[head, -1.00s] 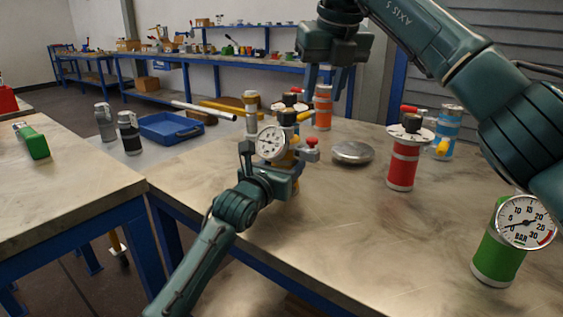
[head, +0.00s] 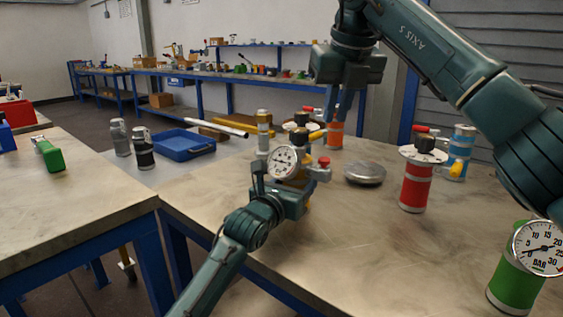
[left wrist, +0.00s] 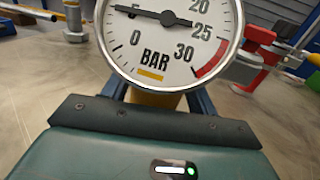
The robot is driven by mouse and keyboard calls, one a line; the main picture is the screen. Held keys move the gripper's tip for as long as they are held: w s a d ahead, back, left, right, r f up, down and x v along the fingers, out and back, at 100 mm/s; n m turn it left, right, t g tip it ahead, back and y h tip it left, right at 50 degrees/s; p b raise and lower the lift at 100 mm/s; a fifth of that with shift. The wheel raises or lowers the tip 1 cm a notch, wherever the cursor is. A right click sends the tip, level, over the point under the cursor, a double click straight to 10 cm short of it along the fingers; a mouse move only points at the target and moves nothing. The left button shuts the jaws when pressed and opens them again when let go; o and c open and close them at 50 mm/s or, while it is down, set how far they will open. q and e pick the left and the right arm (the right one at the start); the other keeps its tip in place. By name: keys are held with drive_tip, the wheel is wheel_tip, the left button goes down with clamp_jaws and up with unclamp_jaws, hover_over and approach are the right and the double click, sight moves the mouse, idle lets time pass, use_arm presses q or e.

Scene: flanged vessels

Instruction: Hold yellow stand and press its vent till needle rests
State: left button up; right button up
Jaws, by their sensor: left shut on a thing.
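The yellow stand (left wrist: 155,98) is mostly hidden behind its round white BAR gauge (head: 284,162) and my left gripper (head: 287,190). My left gripper is shut on the stand, just below the gauge. In the left wrist view the gauge (left wrist: 168,30) is close and cut off at the top; its dark needle points left, near the 5. A grey fitting with a red knob (head: 324,161) sits right of the gauge; I cannot tell whether it is the vent. My right gripper (head: 347,105) hangs open and empty above and behind the gauge, fingers down.
A silver disc (head: 364,173) lies right of the stand. A red vessel (head: 416,190), a blue vessel (head: 461,150) and a green vessel with a gauge (head: 512,285) stand further right.

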sight(327, 160)
clamp_jaws()
idle(1.2)
drive_tip(key=w+m+t+y, duration=0.1)
drive_tip(key=m, duration=0.1)
drive_tip(key=w+r+m+t+y, duration=0.1)
drive_tip(key=m, duration=0.1)
drive_tip(key=m+t+y, duration=0.1)
drive_tip(key=m+t, duration=0.1)
drive_tip(key=shift+w+a+r, duration=0.4)
drive_tip(key=shift+f, duration=4.45)
drive_tip(key=shift+f, duration=0.1)
